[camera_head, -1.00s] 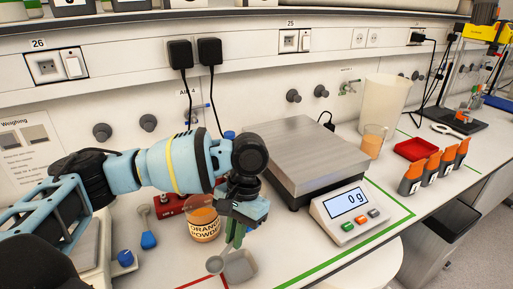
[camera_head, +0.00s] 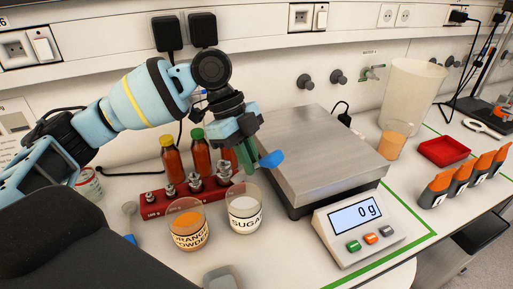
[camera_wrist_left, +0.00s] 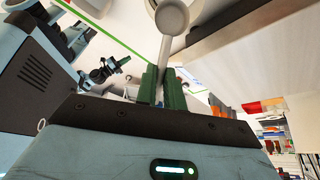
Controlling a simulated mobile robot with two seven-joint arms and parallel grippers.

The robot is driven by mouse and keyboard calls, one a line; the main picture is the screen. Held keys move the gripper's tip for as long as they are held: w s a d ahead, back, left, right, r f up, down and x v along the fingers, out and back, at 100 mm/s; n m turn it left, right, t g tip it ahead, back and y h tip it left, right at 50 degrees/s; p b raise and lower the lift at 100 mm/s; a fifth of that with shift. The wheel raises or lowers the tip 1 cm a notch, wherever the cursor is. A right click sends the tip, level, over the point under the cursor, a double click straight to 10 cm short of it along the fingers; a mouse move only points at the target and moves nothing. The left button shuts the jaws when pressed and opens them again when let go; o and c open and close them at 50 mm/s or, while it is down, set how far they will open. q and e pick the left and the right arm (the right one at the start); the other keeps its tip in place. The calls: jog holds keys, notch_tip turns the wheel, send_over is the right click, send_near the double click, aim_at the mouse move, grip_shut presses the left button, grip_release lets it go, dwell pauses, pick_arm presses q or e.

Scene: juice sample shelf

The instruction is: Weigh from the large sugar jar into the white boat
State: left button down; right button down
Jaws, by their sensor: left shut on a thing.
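The jar labelled SUGAR (camera_head: 244,222) stands open, with white powder inside, left of the scale. My left gripper (camera_head: 245,160) is above it, shut on a spoon with a blue handle end (camera_head: 271,159). In the left wrist view the green fingers (camera_wrist_left: 160,86) grip the spoon's grey stem, and its round grey bowl (camera_wrist_left: 172,17) points toward a pale round opening. In the head view the bowl is not clearly visible. A grey-white boat (camera_head: 221,279) lies at the bottom edge, partly cut off.
A jar of orange powder (camera_head: 188,226) stands just left of the sugar. Behind are a red weight block (camera_head: 170,201) and bottles (camera_head: 201,152). The scale (camera_head: 325,160) has an empty plate and its display (camera_head: 356,214) reads 0 g.

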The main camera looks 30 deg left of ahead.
pick_arm(q)
jog(key=shift+w+r+m, duration=0.25)
jog(key=shift+r+m, duration=0.05)
jog(key=shift+s+a+f, duration=0.1)
jog(key=shift+s, duration=0.05)
